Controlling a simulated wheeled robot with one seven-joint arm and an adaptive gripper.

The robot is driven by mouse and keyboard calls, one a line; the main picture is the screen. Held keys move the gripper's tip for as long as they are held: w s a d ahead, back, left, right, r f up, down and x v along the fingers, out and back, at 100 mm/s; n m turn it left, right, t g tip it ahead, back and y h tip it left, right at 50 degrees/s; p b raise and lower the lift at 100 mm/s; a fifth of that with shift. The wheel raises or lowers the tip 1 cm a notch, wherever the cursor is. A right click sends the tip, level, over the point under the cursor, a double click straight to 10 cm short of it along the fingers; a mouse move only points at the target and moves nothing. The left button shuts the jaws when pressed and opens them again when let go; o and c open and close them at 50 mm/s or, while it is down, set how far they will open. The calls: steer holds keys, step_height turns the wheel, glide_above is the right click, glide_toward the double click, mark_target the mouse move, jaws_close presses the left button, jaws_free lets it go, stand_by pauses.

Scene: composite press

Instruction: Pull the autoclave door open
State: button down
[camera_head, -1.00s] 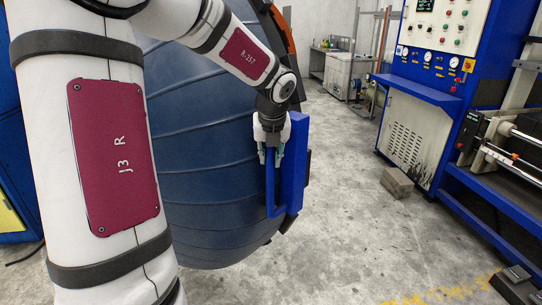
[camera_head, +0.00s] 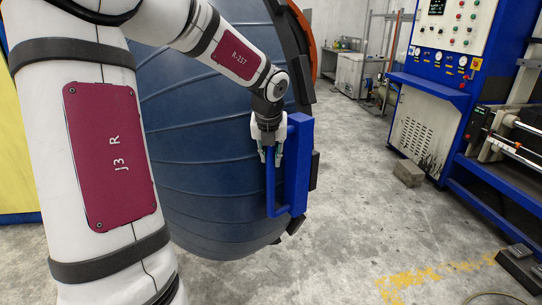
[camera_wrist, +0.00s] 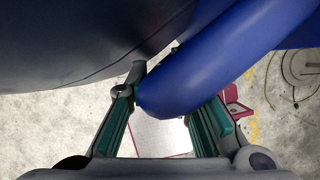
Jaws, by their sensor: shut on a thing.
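The autoclave door (camera_head: 205,150) is a large dark blue, ribbed, domed disc in the middle of the head view. A bright blue handle (camera_head: 271,185) with a vertical bar and a thick back plate is fixed near its right edge. My gripper (camera_head: 270,160) points down and is shut on the handle's bar. In the wrist view the blue bar (camera_wrist: 215,60) runs between the two green-padded fingers of my gripper (camera_wrist: 160,112), with the dark door surface (camera_wrist: 70,40) at upper left. The door stands clear of the floor.
A blue and white control cabinet (camera_head: 430,110) and a press frame (camera_head: 500,150) stand at right. A grey block (camera_head: 408,173) lies on the floor by the cabinet. A dark pedal box (camera_head: 520,262) is at lower right. The concrete floor (camera_head: 345,220) between is clear.

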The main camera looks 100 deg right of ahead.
steer(key=shift+a, duration=0.1)
steer(key=c, duration=1.7)
jaws_free()
steer(key=shift+w+a+r, duration=0.2)
steer(key=shift+w+a, duration=0.3)
steer(key=shift+a, duration=1.5)
steer(key=shift+w+a+r, duration=0.15)
steer(key=shift+w+a, duration=0.3)
steer(key=shift+a, duration=1.55)
steer(key=shift+w+a+r, duration=0.2)
steer(key=shift+w+a, duration=0.3)
steer(key=shift+a, duration=1.5)
